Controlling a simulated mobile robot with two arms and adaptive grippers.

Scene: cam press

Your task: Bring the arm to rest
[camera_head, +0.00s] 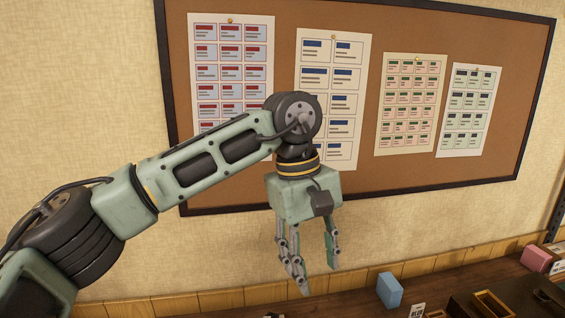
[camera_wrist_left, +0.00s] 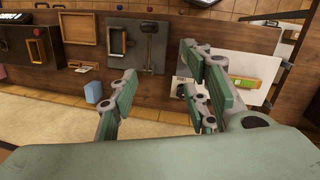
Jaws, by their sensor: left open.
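My left arm comes in from the left in the head view, raised in front of the wall. My left gripper (camera_head: 314,268) hangs from it with fingers pointing down. The fingers are spread apart with nothing between them, left of the small blue block on the table. In the left wrist view the left gripper (camera_wrist_left: 160,105) also shows open and empty, its fingers reaching toward the table edge. My right gripper is in neither view.
A corkboard (camera_head: 350,185) with several pinned sheets hangs behind the arm. A dark wooden table (camera_wrist_left: 175,40) carries a blue block (camera_head: 389,290), a pink block (camera_head: 536,259), a wooden tray (camera_wrist_left: 80,29), a press-like device with a lever (camera_wrist_left: 119,41) and white sheets.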

